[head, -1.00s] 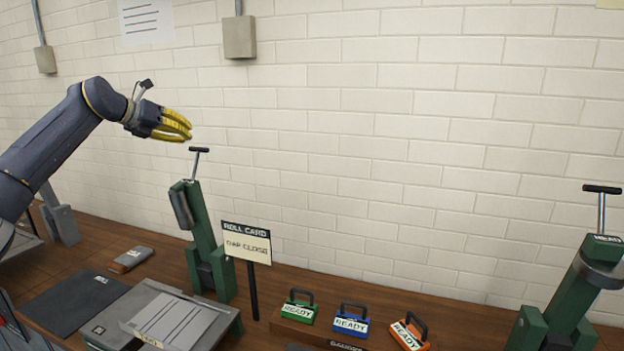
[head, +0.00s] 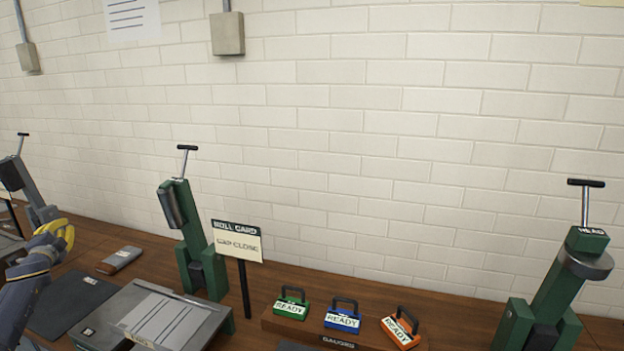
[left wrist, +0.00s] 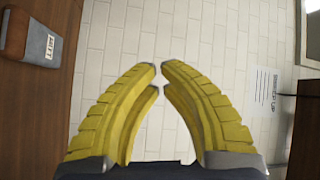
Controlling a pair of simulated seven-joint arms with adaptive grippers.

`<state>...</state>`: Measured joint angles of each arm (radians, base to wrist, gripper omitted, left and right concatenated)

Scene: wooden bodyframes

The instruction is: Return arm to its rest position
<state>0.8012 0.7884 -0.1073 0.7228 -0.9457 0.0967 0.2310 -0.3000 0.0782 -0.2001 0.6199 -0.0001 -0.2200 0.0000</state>
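My left gripper (head: 58,236), with yellow fingers, is low at the left edge of the head view, in front of the far-left stand. In the left wrist view my left gripper (left wrist: 158,76) shows its curved yellow fingers drawn in, tips almost meeting with only a narrow gap. Nothing is between them. My left arm (head: 22,300) comes in from the lower left corner, and most of it is out of the picture. My right gripper is in neither view.
A grey flat fixture (head: 205,322), a green stand (head: 200,240), a roll card sign (head: 237,241) and green (head: 292,303), blue (head: 342,316) and orange (head: 400,328) gauges stand on the wooden bench. Another green stand (head: 550,295) is at right. A grey block (head: 120,260) lies near my left gripper.

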